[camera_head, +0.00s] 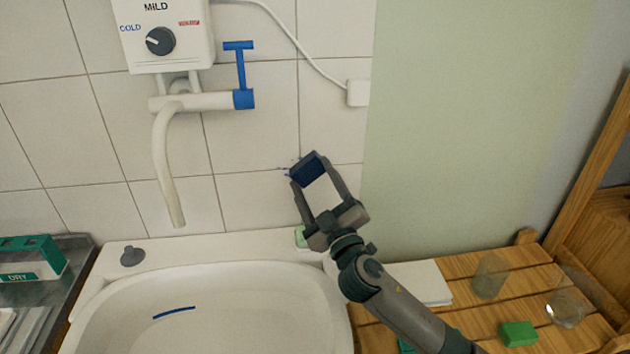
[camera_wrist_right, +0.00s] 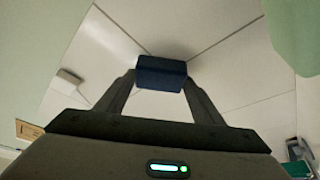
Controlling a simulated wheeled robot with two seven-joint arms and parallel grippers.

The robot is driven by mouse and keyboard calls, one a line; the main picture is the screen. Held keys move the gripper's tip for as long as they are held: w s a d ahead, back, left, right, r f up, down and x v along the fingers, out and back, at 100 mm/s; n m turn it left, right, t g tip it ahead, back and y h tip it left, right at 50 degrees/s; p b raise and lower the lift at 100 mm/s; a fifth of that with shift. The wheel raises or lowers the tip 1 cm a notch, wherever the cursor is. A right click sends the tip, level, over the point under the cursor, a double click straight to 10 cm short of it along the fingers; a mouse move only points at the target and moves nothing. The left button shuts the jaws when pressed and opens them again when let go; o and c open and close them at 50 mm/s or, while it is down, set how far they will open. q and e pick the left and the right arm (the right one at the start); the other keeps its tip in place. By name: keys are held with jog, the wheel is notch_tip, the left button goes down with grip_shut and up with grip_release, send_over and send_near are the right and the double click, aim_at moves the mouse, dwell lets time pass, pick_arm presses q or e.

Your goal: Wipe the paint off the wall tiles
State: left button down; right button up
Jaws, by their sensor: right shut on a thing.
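The white wall tiles (camera_head: 255,203) are behind the basin. Small blue paint marks (camera_head: 284,170) show on them just left of my right gripper (camera_head: 309,172). That gripper is shut on a dark blue block (camera_head: 307,168), probably a sponge, held at the tile wall. The block also shows between the fingers in the right wrist view (camera_wrist_right: 161,72). I cannot tell whether it touches the tiles. Any paint behind the block is hidden. My left gripper is not in view.
A white basin (camera_head: 222,275) with a blue streak (camera_head: 174,312) lies below. A water heater (camera_head: 165,30) with spout and blue lever is upper left. A slatted wooden bench (camera_head: 470,315) at right holds a glass (camera_head: 490,275), a glass bowl (camera_head: 565,308) and a green block (camera_head: 518,334).

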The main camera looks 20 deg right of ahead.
aim_at(293, 177)
jog(key=shift+a, duration=0.1)
jog(key=shift+w+a, duration=0.2)
jog(key=shift+a, duration=0.6)
jog(key=shift+w+a, duration=0.2)
jog(key=shift+a, duration=0.6)
jog(key=shift+a, duration=0.15)
jog(key=shift+w+a, duration=0.3)
jog(key=shift+a, duration=0.45)
jog(key=shift+w+a, duration=0.3)
jog(key=shift+a, duration=0.45)
jog(key=shift+r, duration=0.1)
jog(key=shift+r+p, duration=0.25)
jog(key=shift+p, duration=0.15)
